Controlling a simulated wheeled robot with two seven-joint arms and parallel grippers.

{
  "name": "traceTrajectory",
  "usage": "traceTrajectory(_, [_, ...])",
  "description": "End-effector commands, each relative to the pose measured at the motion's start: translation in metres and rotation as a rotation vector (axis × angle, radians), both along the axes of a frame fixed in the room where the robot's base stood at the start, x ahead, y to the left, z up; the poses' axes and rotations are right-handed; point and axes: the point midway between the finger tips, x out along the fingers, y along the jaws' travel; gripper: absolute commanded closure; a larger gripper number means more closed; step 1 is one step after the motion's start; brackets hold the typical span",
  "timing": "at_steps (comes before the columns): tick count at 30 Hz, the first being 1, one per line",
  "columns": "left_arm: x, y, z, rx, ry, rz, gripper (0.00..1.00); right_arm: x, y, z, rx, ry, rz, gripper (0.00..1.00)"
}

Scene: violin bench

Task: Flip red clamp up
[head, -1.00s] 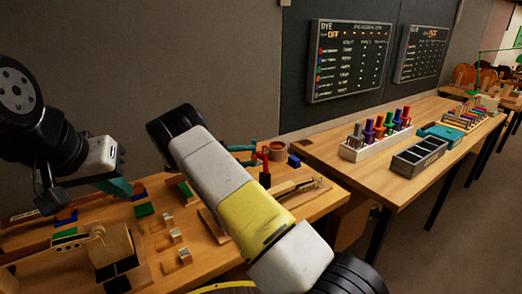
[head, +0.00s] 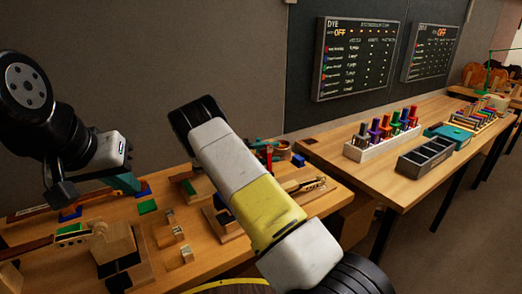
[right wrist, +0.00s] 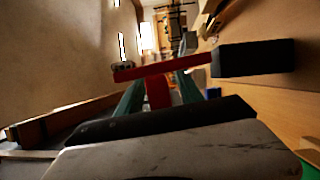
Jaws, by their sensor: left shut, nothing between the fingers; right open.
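The red clamp shows in the right wrist view as a red bar (right wrist: 165,68) lying across the picture with a black grip (right wrist: 252,57) at its right end. A red upright part stands below the bar, between the fingers. My right gripper (right wrist: 160,92) is open, its teal fingers on either side of that part; I cannot tell whether they touch it. In the head view only a small red part of the clamp (head: 268,157) shows beyond my right forearm, close to teal fingers. My left gripper (head: 132,186) is shut and empty above the left of the bench.
On the right-hand table stand a rack of coloured tools (head: 375,151) and a dark divided tray (head: 425,157).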

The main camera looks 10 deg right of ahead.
Motion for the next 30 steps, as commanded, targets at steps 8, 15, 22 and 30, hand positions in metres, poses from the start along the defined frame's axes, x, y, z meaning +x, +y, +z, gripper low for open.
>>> traceTrajectory(8, [0.0,0.0,0.0,0.0,0.0,0.0,1.0,0.0,0.0003,0.0001,0.0,0.0,0.0,0.92])
traceTrajectory(15, [0.0,0.0,0.0,0.0,0.0,0.0,1.0,0.0,0.0005,0.0002,0.0,0.0,0.0,1.0])
traceTrajectory(22, [0.0,0.0,0.0,0.0,0.0,0.0,1.0,0.0,0.0006,0.0002,0.0,0.0,0.0,1.0])
traceTrajectory(30, [0.0,0.0,0.0,0.0,0.0,0.0,1.0,0.0,0.0007,0.0002,0.0,0.0,0.0,1.0])
